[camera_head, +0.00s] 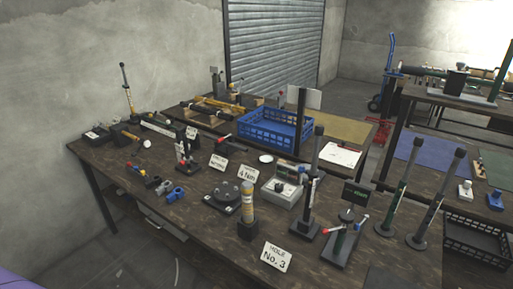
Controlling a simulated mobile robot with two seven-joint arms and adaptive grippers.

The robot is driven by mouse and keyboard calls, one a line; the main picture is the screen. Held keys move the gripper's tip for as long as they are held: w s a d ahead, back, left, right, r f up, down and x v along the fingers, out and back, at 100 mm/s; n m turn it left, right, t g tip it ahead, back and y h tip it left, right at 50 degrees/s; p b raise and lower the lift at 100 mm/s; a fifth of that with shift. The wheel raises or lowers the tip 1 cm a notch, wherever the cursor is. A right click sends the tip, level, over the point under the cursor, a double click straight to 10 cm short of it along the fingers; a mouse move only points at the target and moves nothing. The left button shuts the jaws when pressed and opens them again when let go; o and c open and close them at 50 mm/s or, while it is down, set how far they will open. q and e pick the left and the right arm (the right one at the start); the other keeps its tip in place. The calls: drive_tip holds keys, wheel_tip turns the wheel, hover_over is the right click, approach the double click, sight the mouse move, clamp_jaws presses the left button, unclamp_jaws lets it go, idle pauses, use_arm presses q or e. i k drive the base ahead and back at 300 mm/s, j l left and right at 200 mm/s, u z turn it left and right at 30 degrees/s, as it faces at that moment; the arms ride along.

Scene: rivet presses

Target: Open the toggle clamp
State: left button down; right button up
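The toggle clamp cannot be singled out with certainty, as more than one small red-handled device stands on the bench. Whether either is open or closed is too small to tell. Neither of my grippers is in view.
The dark wooden bench (300,268) is crowded. A blue crate (270,134) sits behind. The left front edge has some bare room.

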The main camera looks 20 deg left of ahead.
sight(223, 139)
drive_tip(key=j+z, duration=0.3)
drive_tip(key=j, duration=0.2)
drive_tip(key=k+j+z, duration=0.3)
drive_tip(key=j, duration=0.2)
drive_tip(key=k+j+z, duration=0.1)
drive_tip(key=j, duration=0.6)
drive_tip(key=k+j+z, duration=0.15)
drive_tip(key=j, duration=0.2)
